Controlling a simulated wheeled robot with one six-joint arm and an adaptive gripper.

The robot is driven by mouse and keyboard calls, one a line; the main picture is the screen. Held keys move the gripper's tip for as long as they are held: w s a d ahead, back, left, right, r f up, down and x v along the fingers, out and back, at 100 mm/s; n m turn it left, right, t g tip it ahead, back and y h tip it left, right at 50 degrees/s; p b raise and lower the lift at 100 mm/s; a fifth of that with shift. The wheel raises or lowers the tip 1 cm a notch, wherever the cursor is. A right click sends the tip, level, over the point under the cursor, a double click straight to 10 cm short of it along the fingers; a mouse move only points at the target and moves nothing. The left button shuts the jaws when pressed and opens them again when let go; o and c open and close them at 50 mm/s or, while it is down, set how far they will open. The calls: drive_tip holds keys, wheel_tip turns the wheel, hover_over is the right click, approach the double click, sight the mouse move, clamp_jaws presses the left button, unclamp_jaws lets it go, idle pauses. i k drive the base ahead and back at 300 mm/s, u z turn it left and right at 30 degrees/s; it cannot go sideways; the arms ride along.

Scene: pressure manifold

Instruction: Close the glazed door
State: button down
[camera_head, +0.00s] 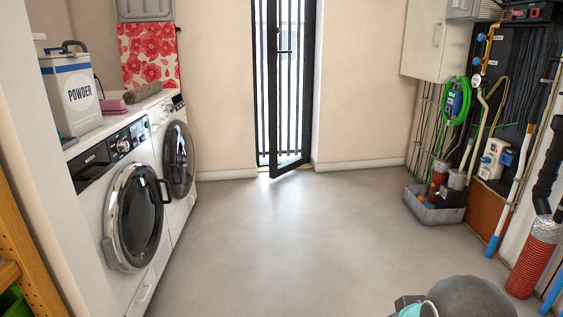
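The glazed door (306,95) is a tall, narrow, black-framed glass door in the back wall. It stands ajar, swung into the room. Its bottom edge slants from the right side of the opening toward me at the left. A dark handle (284,51) is on the left side of the leaf. A gap on the left, between leaf and frame, shows vertical bars outside. The top of the door is cut off by the picture. My gripper is not in view.
The grey floor (290,235) is clear up to the door. A washing machine (135,215) and a second machine (179,160) line the left. A grey bin (432,207), pipes and a red corrugated hose (533,258) stand along the right. Rounded dark parts show at bottom right.

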sight(276, 171)
drive_tip(key=u, duration=0.4)
drive_tip(key=i, duration=3.75)
drive_tip(key=z, duration=0.45)
drive_tip(key=i, duration=1.2)
drive_tip(key=z, duration=0.35)
